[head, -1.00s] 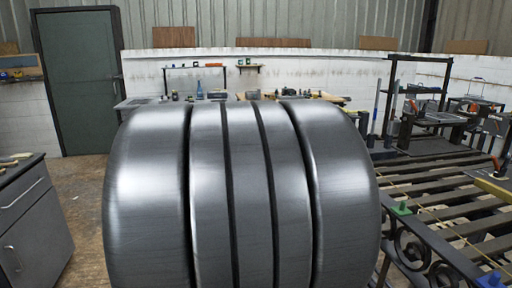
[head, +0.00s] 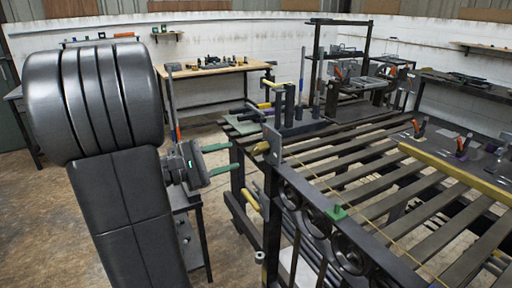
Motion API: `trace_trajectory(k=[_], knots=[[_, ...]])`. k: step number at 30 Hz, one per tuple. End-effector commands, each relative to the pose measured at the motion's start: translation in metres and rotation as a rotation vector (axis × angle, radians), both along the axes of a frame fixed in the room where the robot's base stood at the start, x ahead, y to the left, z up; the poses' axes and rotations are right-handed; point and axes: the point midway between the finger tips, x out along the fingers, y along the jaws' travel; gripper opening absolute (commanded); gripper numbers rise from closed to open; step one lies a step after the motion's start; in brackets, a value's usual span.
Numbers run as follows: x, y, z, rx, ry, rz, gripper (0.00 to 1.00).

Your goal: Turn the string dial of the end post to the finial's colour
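My gripper (head: 236,156) is at the left of the slatted table, in front of the corner post. Its two green fingers point right and are apart, with nothing visible between them. A grey upright plate (head: 272,142) stands at the table's near left corner, a short way right of the fingertips. A small yellowish piece (head: 261,148) sits beside it. A thin yellow string (head: 375,228) runs from this corner toward the lower right. I cannot make out which part is the dial or the finial, or their colours. Dark scrollwork (head: 312,216) lies along the table's near edge.
The slatted table (head: 360,150) fills the right. A green block (head: 337,212) sits by the scrollwork, and a yellow bar (head: 455,172) lies across the slats. A wooden workbench (head: 215,70) stands behind. My arm covers much of the left. Some floor is clear between.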

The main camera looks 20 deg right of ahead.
Motion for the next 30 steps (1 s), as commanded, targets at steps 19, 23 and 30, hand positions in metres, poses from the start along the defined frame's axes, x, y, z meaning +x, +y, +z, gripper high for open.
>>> trace_trajectory(k=[19,23,30], knots=[[0.006,-0.083,0.001,0.001,0.0,-0.003,0.4],[0.007,-0.089,0.0,0.002,0.0,-0.001,0.4],[0.007,-0.091,0.0,0.002,0.0,0.001,0.4]])
